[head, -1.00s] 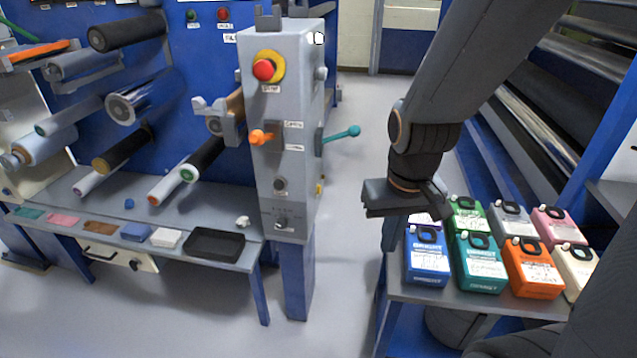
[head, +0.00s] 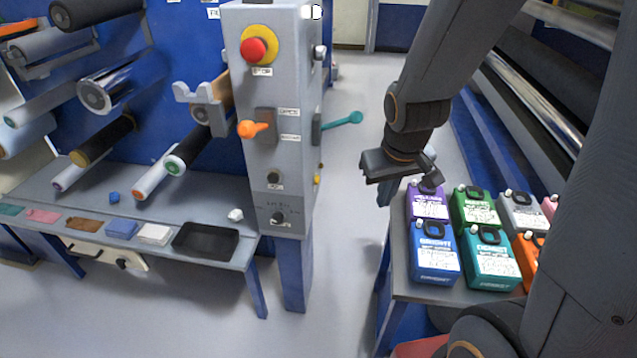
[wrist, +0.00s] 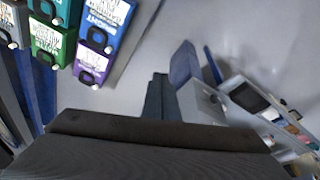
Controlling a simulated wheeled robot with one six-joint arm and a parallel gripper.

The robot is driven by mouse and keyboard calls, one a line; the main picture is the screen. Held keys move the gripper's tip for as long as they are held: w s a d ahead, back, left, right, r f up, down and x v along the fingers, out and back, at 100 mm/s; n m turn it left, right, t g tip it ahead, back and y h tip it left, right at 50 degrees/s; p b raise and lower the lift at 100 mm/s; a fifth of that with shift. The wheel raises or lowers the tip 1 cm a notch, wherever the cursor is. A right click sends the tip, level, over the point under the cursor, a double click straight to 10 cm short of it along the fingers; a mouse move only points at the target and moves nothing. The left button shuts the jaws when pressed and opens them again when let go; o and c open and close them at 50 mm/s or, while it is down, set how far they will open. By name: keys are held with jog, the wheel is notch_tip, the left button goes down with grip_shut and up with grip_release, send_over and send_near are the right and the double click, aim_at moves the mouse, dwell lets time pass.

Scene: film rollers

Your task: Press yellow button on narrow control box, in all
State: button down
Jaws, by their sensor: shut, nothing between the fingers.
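The narrow control box (head: 258,185) is a tall grey box on a blue post, left of centre in the head view. A small yellow button (head: 317,180) sits low on its right side face. The front bears a red knob on a yellow ring (head: 253,48), an orange lever (head: 252,129) and small dark knobs. My gripper (head: 385,192) is to the right of the box, apart from it, pointing down. In the wrist view its dark fingers (wrist: 157,98) are together and empty. A grey box side (wrist: 205,105) shows beside them there; the yellow button cannot be made out.
A teal lever (head: 345,120) sticks out from the box's right side above the yellow button. Several coloured bottles (head: 435,255) stand on a bench right of my gripper. A bench with a black tray (head: 205,241) and rollers is at left. Floor between is clear.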

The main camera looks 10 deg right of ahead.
aim_at(317, 180)
jog(key=w+d+f+n+t+y+b, duration=0.1)
jog(key=w+f+n+t+y+b, duration=0.2)
jog(key=w+f, duration=0.6)
jog(key=w+d+f+n+t+y+b, duration=0.1)
jog(key=w+f+n+t+y+b, duration=0.3)
jog(key=w+f, duration=0.6)
jog(key=w+n+t+b, duration=0.2)
jog(key=w+n, duration=0.1)
jog(key=w, duration=0.3)
jog(key=shift+w+d+t, duration=0.3)
jog(key=shift+d, duration=0.1)
jog(key=shift+a, duration=0.1)
jog(key=w+a+b, duration=0.1)
jog(key=w+a, duration=0.1)
jog(key=a, duration=0.6)
jog(key=shift+w, duration=0.35)
jog(key=shift+a, duration=0.2)
jog(key=shift+w+a, duration=0.15)
jog(key=shift+a, duration=0.15)
